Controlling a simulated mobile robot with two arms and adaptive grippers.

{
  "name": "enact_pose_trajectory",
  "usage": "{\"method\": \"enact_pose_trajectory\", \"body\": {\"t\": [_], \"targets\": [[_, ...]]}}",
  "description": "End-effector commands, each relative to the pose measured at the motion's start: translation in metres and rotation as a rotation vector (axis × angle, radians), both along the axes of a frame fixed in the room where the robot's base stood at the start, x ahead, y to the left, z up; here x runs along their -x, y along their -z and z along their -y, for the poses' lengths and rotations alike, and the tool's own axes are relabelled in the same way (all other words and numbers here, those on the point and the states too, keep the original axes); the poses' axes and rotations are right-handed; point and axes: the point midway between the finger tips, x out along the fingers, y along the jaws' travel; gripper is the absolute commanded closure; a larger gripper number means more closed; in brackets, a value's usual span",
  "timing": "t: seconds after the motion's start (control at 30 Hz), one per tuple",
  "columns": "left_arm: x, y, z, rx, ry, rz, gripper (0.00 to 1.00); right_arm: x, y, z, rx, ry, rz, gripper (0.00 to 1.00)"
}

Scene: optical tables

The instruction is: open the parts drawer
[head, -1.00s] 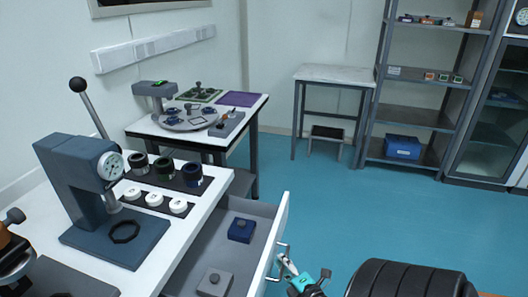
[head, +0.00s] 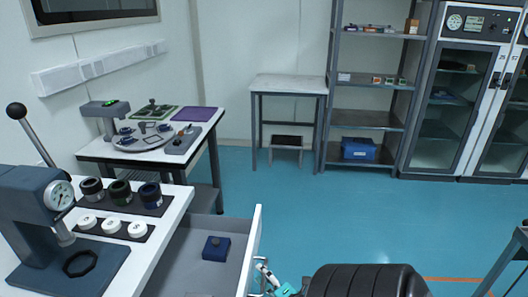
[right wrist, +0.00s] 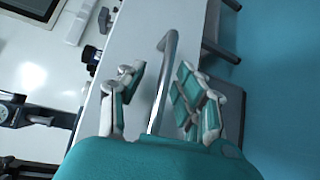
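The parts drawer (head: 190,262) sticks out from under the white counter, open, with a small dark blue block (head: 216,248) inside. Its white front (head: 250,250) is angled toward the right. My right gripper (head: 268,286) is at the outer side of that front, partly cut off by the bottom edge. In the right wrist view the metal bar handle (right wrist: 164,75) stands between the two separated fingers of my right gripper (right wrist: 160,90). A gap shows on both sides of the bar; contact is not visible. My left gripper is not in view.
The counter holds a press with a gauge (head: 35,215), dark cups (head: 120,192) and white discs (head: 112,226). A table with a round tray (head: 145,138) stands behind. Shelves (head: 368,120) and glass cabinets (head: 450,110) line the back.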

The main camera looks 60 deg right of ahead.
Motion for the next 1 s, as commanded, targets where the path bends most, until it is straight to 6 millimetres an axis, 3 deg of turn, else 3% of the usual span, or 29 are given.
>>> {"method": "enact_pose_trajectory", "body": {"t": [0.27,0.7,1.0], "targets": [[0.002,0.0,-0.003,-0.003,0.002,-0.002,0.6,0.004,0.002,-0.002,-0.005,0.001,-0.004,0.66],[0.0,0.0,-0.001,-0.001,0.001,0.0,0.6,0.062,-0.006,-0.026,-0.004,0.002,-0.005,0.66],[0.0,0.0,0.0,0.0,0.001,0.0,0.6,0.069,-0.009,-0.029,-0.002,0.0,-0.001,0.66]]}}
